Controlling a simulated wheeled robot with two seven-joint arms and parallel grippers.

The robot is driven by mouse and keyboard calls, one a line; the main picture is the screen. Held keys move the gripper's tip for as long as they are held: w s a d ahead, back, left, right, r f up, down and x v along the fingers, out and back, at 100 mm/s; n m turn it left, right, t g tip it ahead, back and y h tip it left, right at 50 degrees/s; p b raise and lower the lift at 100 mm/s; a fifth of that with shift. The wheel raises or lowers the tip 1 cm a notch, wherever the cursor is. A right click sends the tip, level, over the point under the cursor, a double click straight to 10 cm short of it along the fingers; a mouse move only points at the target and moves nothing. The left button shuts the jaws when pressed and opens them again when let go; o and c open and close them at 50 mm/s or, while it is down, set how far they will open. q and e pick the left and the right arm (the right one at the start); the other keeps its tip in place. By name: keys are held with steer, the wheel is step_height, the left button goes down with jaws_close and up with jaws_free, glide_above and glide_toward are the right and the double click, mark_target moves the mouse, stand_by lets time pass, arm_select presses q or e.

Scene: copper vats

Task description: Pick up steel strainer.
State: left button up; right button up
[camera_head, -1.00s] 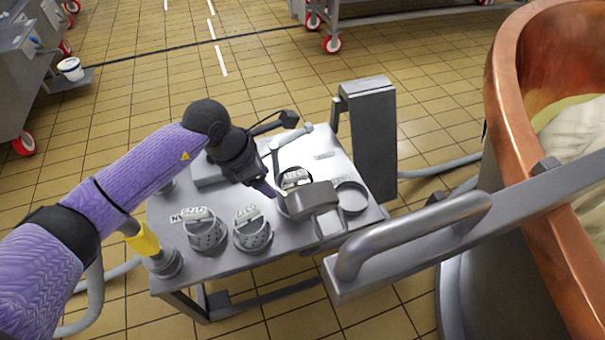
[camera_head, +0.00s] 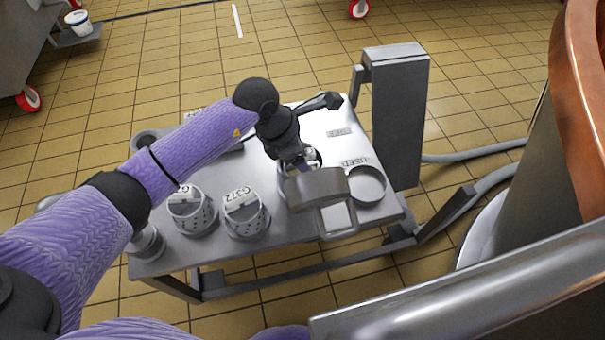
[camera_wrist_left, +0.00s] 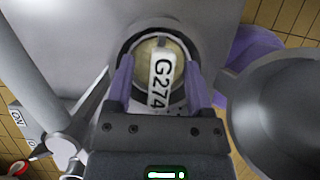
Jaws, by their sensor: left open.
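Several steel strainers, perforated cups with label plates across their tops, stand on the steel table. One strainer (camera_head: 192,212) is at the left; one marked G372 (camera_head: 246,215) is beside it. The one marked G274 (camera_wrist_left: 160,68) lies under my left gripper (camera_head: 303,164), partly hidden in the head view by the gripper and a steel scoop-like part. In the left wrist view my left gripper (camera_wrist_left: 158,78) is open, its purple fingers on either side of the G274 plate; I cannot tell whether they touch it. My right gripper is not in view.
The steel table (camera_head: 290,243) also carries an empty ring (camera_head: 367,185) and the scoop-like part (camera_head: 318,186) close to my gripper. A grey box (camera_head: 398,115) stands behind. A copper vat (camera_head: 590,70) is at the right; a metal rail (camera_head: 480,290) crosses the lower right.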

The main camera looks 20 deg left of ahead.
arm_select(q)
steer(key=shift+r, duration=0.15)
jaws_close()
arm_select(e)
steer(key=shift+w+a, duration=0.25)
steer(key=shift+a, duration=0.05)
arm_select(q)
step_height(320, 180, up, 18)
steer(key=p, duration=0.9)
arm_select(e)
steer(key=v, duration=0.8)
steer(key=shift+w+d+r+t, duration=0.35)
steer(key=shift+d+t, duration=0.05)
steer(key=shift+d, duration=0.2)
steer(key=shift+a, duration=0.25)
arm_select(q)
steer(key=shift+r, duration=0.1)
step_height(320, 180, up, 10)
steer(key=p, duration=0.8)
steer(key=shift+r, duration=0.15)
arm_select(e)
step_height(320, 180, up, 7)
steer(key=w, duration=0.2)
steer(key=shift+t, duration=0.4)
